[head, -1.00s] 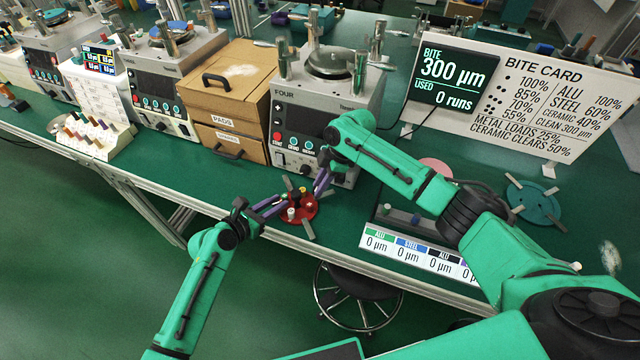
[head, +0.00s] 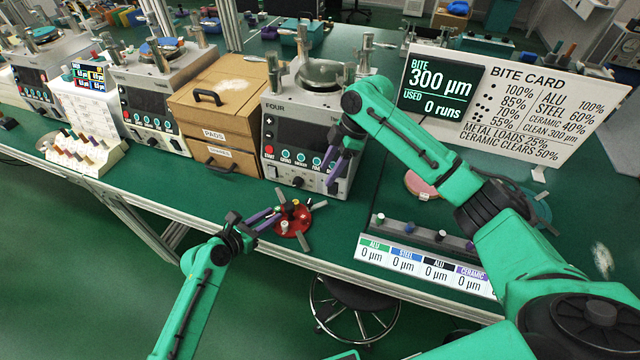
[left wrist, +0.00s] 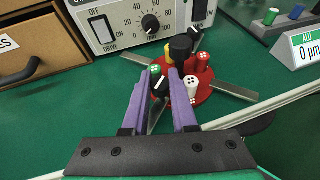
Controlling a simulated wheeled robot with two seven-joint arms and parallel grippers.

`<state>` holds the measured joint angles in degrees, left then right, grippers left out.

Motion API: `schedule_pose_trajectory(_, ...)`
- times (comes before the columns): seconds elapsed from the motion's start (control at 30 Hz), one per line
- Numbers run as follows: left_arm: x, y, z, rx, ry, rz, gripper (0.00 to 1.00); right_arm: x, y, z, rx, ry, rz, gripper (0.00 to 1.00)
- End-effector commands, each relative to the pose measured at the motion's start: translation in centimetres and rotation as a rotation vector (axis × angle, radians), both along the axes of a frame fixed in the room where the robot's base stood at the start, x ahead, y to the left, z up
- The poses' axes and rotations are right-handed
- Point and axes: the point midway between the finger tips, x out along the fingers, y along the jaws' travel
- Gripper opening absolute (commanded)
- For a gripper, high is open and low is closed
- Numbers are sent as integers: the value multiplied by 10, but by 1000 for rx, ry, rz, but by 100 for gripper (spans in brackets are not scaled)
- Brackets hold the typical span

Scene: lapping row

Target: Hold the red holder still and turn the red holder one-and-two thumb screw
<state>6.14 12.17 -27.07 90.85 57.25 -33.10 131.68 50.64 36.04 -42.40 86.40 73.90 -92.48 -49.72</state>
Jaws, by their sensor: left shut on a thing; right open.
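The red holder (head: 291,222) is a round red disc near the table's front edge, with grey arms sticking out and several posts and knobs on top. It also shows in the left wrist view (left wrist: 203,93). My left gripper (head: 276,213) is shut on a part of the holder. In the left wrist view, a black thumb screw with a white line (left wrist: 161,87) sits between its purple fingers, beside a green-topped post and a white dotted post (left wrist: 191,86). Which screw is one-and-two I cannot tell. My right gripper (head: 334,169) is open and empty, up and right of the holder.
The machine marked FOUR (head: 308,135) stands close behind the holder. A dark rack with a label strip (head: 425,262) lies to the right, with a pink disc (head: 421,185) behind it. Cardboard drawers (head: 215,120) stand at the left. Bare green table lies left of the holder.

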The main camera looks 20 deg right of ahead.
Motion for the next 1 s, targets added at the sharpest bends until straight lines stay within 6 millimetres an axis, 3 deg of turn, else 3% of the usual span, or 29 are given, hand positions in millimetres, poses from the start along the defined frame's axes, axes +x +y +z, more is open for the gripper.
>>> schedule_pose_trajectory(0.1,0,0,0,1,1,-1,0,-1,-3,9,1,1,0,56)
schedule_pose_trajectory(0.43,0,0,0,-1,1,-1,0,-2,-4,8,-6,1,-35,56)
schedule_pose_trajectory(0.77,0,0,0,0,2,-1,0,-26,8,8,-5,-3,-489,56)
schedule_pose_trajectory(0.87,0,0,0,-1,1,-1,0,-27,11,3,2,0,-526,56)
schedule_pose_trajectory(1.0,0,0,0,0,0,-1,0,-22,19,-19,3,3,-526,56)
